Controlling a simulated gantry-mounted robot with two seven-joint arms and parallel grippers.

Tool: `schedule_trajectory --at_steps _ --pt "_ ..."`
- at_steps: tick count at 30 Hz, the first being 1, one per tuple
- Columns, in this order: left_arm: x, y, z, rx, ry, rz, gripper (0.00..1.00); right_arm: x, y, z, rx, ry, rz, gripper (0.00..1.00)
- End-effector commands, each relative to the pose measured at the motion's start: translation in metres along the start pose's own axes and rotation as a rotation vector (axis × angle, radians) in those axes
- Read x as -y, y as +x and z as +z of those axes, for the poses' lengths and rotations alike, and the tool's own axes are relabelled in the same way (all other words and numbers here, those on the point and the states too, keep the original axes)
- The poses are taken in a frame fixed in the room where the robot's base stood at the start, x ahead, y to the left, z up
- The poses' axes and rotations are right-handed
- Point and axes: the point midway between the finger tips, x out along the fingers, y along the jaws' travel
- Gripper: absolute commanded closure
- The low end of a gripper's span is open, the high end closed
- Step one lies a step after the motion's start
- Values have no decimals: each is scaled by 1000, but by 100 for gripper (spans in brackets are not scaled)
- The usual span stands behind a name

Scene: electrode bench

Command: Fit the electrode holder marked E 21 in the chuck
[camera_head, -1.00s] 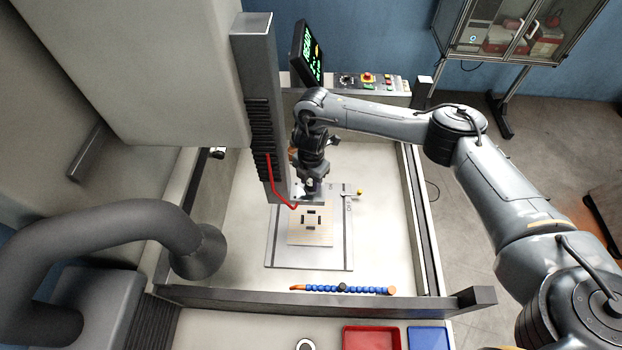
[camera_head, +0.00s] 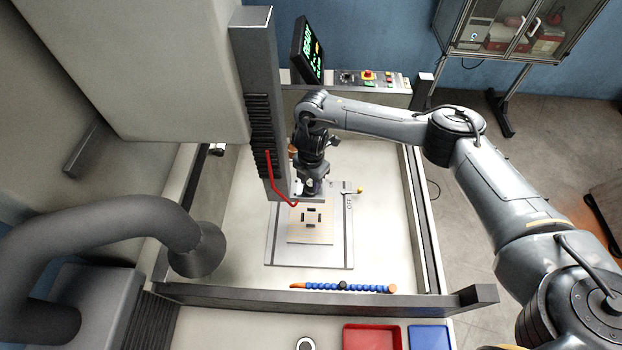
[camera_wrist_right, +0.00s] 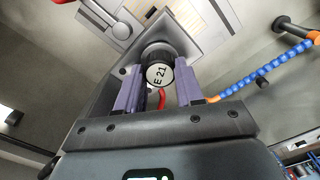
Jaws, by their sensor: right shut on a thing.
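The electrode holder marked E 21 (camera_wrist_right: 159,75) is a dark cylinder with a white, lettered round end. In the wrist view it sits between the two purple fingers of my right gripper (camera_wrist_right: 160,66), which is shut on it. In the head view my right gripper (camera_head: 311,190) points down beside the foot of the dark machine column (camera_head: 258,105). The holder is hidden there by my wrist. My left gripper is not in view.
A plate (camera_head: 283,250) with a slotted workpiece (camera_head: 310,236) lies below the column. A red hose (camera_head: 270,178) hangs close to my gripper. A blue segmented hose (camera_head: 340,287) lies at the tank's front. Red (camera_head: 371,337) and blue (camera_head: 428,337) trays stand in front.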

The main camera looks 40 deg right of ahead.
Motion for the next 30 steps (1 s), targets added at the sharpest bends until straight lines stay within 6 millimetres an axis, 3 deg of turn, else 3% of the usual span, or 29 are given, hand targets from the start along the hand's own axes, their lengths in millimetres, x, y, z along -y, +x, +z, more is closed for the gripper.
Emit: schedule_trajectory --at_steps 8,9,14,20,26,30 --pt "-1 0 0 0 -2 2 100 0 0 0 0 0 1 100" --pt "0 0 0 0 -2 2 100 0 0 0 0 0 1 60" --pt "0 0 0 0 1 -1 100 0 0 0 0 0 1 36" --pt "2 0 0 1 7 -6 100 0 0 0 0 0 0 34" --pt "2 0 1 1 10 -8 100 0 1 0 1 0 -1 6" --pt "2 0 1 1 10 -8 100 0 0 0 0 0 0 4"
